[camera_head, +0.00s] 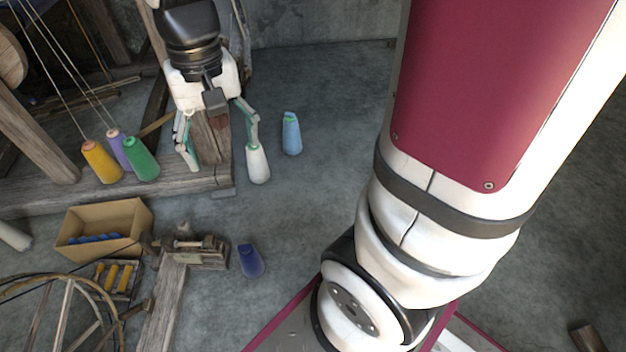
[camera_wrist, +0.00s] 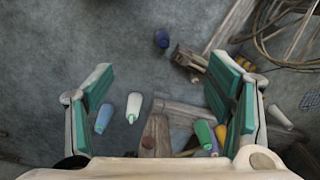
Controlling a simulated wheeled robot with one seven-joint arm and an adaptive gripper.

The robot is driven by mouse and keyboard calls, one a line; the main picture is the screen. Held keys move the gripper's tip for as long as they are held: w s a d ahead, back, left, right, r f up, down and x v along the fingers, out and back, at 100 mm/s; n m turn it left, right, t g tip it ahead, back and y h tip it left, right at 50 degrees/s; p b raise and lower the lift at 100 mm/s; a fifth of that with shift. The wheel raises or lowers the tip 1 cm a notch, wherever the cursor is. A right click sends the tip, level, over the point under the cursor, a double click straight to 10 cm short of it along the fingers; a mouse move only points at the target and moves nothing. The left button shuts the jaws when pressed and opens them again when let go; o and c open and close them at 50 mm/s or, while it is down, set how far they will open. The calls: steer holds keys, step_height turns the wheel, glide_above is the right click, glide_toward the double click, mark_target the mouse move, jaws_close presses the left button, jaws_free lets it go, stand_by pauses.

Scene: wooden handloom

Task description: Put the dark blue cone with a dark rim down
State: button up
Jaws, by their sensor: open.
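The dark blue cone (camera_head: 252,263) with a dark rim appears to stand upright on the grey floor, right of the small wooden bench part. In the wrist view the dark blue cone (camera_wrist: 161,39) shows at the top, beyond my fingertips. My gripper (camera_head: 222,153) is open, with its green-padded fingers spread wide and nothing held between them. In the head view it is above and left of the dark blue cone, over the end of the loom's beam. My fingers also show wide apart in the wrist view (camera_wrist: 161,75).
A white cone (camera_head: 258,165) and a light blue cone (camera_head: 292,136) stand on the floor near my gripper. Orange (camera_head: 101,163), purple (camera_head: 121,150) and green (camera_head: 141,160) cones are by the loom beam (camera_head: 60,194). A cardboard box (camera_head: 133,216) stands at left. Floor right of the cones is clear.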

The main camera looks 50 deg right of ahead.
steer(key=s+r+n, duration=0.1)
steer(key=s+r, duration=0.2)
steer(key=s, duration=0.7)
steer(key=s+r+n, duration=0.2)
steer(key=s+r, duration=0.1)
steer(key=s, duration=0.7)
steer(key=shift+s, duration=0.3)
steer(key=shift+r+t, duration=0.1)
steer(key=shift+t, duration=0.2)
step_height(320, 180, up, 36)
steer(key=t+p, duration=0.4)
steer(key=p, duration=3)
steer(key=shift+d+n, duration=0.15)
steer(key=shift+n, duration=0.25)
steer(key=shift+w, duration=0.1)
